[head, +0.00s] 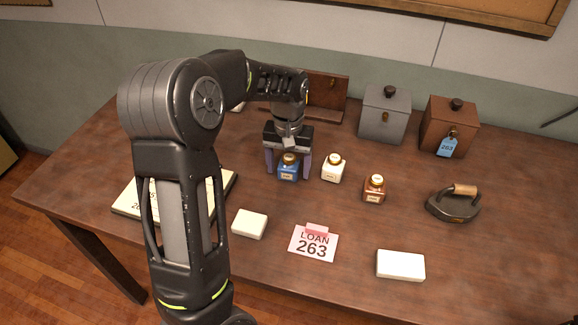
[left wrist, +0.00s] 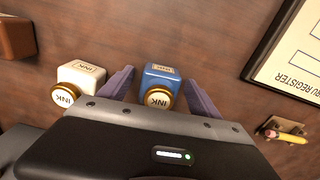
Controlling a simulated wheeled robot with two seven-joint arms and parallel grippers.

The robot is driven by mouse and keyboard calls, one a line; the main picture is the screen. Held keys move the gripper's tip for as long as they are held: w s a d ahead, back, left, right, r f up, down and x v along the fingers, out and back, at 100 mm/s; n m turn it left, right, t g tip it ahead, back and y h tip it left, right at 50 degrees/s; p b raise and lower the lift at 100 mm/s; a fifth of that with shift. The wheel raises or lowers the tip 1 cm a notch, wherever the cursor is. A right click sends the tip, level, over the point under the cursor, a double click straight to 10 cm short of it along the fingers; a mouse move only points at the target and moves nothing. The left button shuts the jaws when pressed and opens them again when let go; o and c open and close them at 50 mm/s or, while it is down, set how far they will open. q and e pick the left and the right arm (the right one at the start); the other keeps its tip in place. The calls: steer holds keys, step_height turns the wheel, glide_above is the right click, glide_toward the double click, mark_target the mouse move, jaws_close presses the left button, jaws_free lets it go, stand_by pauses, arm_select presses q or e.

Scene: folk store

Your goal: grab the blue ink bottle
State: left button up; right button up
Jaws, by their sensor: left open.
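The blue ink bottle (head: 288,168) stands upright on the wooden table, with a gold cap and a small label. My left gripper (head: 288,172) is over it, with its jaws open and one finger on either side of the bottle. In the left wrist view the blue bottle (left wrist: 160,84) lies between the two purple fingers of the gripper (left wrist: 158,88). Gaps show between the bottle and the fingers there, so I see no firm contact. My right gripper is not in view.
A white ink bottle (head: 333,168) stands just right of the gripper, and a brown one (head: 374,188) farther right. An iron (head: 455,204), grey box (head: 383,113), brown box (head: 449,125), loan card (head: 314,243) and register book (head: 126,208) are also on the table.

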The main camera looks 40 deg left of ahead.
mark_target(289, 159)
arm_select(q)
steer(key=shift+c, duration=0.4)
steer(key=c, duration=1.5)
steer(key=shift+o, duration=0.2)
steer(key=shift+r, duration=0.1)
step_height(289, 159, up, 10)
steer(key=shift+f+b, duration=0.1)
steer(key=shift+b, duration=0.25)
